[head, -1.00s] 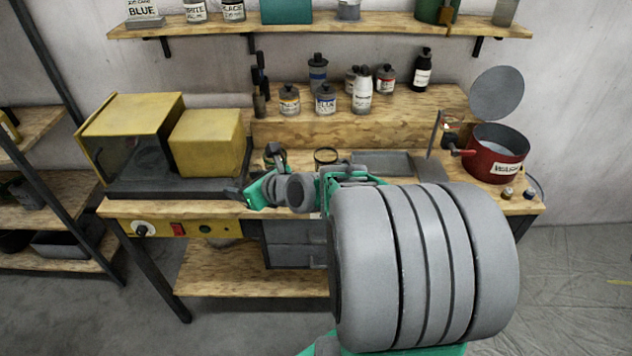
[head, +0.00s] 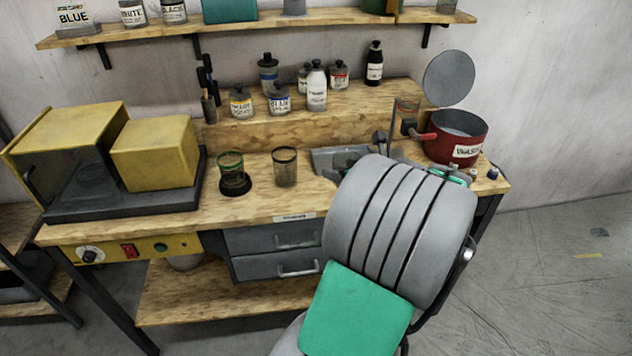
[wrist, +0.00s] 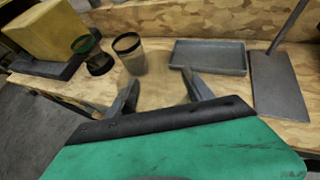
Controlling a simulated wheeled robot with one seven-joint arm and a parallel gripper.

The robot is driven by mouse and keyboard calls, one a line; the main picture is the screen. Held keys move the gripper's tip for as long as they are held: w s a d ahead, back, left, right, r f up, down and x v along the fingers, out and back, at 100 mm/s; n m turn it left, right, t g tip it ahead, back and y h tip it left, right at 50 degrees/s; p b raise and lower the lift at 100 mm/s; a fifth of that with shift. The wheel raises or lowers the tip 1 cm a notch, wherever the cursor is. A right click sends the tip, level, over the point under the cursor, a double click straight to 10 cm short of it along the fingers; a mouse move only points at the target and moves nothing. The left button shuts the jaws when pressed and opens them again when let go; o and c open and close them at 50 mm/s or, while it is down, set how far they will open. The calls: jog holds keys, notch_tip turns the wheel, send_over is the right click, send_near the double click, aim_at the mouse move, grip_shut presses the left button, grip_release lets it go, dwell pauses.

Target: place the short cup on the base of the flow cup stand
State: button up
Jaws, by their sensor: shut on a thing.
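The flow cup stand (wrist: 277,90) is a grey base plate with an upright rod, at the right of the wrist view. In the head view its rod (head: 392,122) rises beside the pot, and my arm covers much of the base. My gripper (wrist: 160,78) points over the bench, left of the stand, with its fingers some way apart. They are shut on what seems to be the see-through short cup (wrist: 160,93), which barely shows against the wood. In the head view my arm hides the fingers and what they hold.
A green-rimmed cup on a dark round base (head: 235,187) and a dark-rimmed cup (head: 285,168) stand on the bench. A grey tray (wrist: 210,57) lies left of the stand. A red pot (head: 455,140) is at the right. Several bottles stand on the raised shelf.

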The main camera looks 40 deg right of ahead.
send_over(325, 189)
jog(key=f, duration=0.6)
jog(key=shift+s+a+f, duration=0.1)
jog(key=shift+s+f, duration=0.2)
jog(key=shift+s, duration=0.05)
jog(key=shift+w+f+p, duration=0.15)
jog(key=shift+f+p, duration=0.05)
jog(key=shift+f, duration=0.75)
jog(key=shift+w+f+p, duration=0.15)
jog(key=shift+f+p, duration=0.05)
jog(key=shift+f, duration=0.75)
jog(key=shift+f, duration=0.2)
jog(key=o, duration=1.5)
jog(key=shift+r, duration=0.1)
